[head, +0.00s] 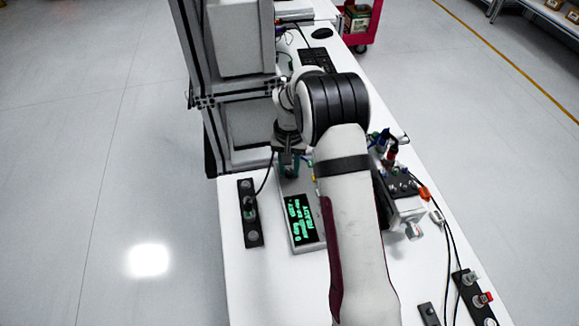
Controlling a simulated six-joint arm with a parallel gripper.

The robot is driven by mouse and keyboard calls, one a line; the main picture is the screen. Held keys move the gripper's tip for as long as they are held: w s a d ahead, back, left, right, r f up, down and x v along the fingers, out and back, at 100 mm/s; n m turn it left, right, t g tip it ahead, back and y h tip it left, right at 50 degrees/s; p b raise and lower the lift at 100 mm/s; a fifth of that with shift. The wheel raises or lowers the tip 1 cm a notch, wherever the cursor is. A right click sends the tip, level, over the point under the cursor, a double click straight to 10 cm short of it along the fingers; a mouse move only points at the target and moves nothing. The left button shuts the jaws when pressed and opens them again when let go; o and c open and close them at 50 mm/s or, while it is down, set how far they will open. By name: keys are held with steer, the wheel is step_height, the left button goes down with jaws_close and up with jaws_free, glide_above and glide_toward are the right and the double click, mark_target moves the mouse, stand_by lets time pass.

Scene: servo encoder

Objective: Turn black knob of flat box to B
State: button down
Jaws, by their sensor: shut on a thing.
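The flat box (293,187) lies on the white table, and its lit display (300,220) shows green text, partly legible as "READY". My gripper (289,172) points down at the far end of this box, beyond the display. It is shut on the black knob, which the fingers and wrist hide almost wholly. The knob's pointer and the B mark cannot be made out in the head view.
A black strip with several buttons (250,213) lies left of the box. Right of my arm are a grey box with connectors (405,208), cables and more button units (470,291). A metal frame rack (195,80) stands at the left. The front left of the table is clear.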

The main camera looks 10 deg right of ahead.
mark_target(289, 171)
steer(key=shift+m, duration=1)
steer(key=c, duration=0.6)
jaws_free()
step_height(289, 171, up, 16)
steer(key=shift+f, duration=0.1)
